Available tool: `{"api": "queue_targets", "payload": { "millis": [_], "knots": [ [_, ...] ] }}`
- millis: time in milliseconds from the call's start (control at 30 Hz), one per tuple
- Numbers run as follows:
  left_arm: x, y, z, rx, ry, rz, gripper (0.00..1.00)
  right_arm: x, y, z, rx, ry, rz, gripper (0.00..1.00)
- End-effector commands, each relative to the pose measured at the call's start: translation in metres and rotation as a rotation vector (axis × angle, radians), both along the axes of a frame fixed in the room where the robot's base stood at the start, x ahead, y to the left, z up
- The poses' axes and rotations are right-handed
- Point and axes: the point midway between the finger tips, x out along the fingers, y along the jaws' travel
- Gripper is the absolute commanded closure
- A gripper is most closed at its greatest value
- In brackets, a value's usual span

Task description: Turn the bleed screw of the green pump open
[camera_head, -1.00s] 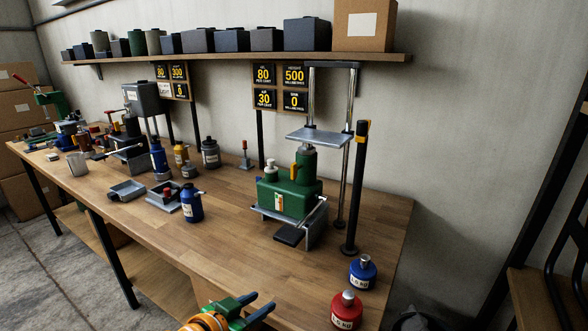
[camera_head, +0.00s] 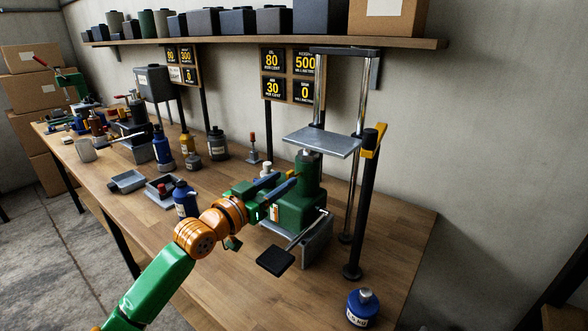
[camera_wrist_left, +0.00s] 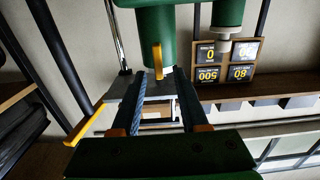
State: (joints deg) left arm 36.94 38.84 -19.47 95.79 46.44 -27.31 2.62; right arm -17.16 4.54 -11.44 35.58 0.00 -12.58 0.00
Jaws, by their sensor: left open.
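The green pump (camera_head: 297,212) stands on the bench with a tall green cylinder (camera_head: 310,175) and a grey plate above it. My left gripper (camera_head: 283,180) is in front of the cylinder and covers part of the pump. In the left wrist view, which is upside down, the open fingers (camera_wrist_left: 160,82) point at the green cylinder (camera_wrist_left: 152,28). A yellow lever (camera_wrist_left: 157,60), probably the bleed screw's handle, lies ahead between the fingers. No contact with it is visible. The gripper hides the lever in the head view. My right gripper is out of view.
A black post with a yellow bracket (camera_head: 372,143) stands right of the pump. A pedal-ended lever (camera_head: 276,261) sticks out in front. A blue weight (camera_head: 362,307) is at the front right, and a blue bottle (camera_head: 184,199) stands left of my arm. Gauge signs (camera_head: 287,76) hang behind.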

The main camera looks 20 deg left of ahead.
Motion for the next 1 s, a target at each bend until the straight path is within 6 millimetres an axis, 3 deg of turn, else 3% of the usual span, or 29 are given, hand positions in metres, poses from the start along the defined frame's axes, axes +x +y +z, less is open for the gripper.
{"api": "queue_targets", "payload": {
  "millis": [233, 567, 733, 1000],
  "knots": [
    [0.030, -0.011, 0.001, -0.001, 0.001, 0.000, 0.56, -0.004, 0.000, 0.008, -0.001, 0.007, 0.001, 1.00],
    [0.035, -0.013, -0.001, 0.003, 0.001, 0.000, 0.56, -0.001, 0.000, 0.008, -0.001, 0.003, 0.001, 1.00],
    [0.035, -0.013, -0.001, 0.003, 0.001, 0.000, 0.99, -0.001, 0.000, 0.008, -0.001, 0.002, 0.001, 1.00],
    [0.035, -0.013, -0.001, 0.000, 0.002, 0.000, 1.00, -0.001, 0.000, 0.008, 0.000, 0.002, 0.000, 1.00]
  ]
}}
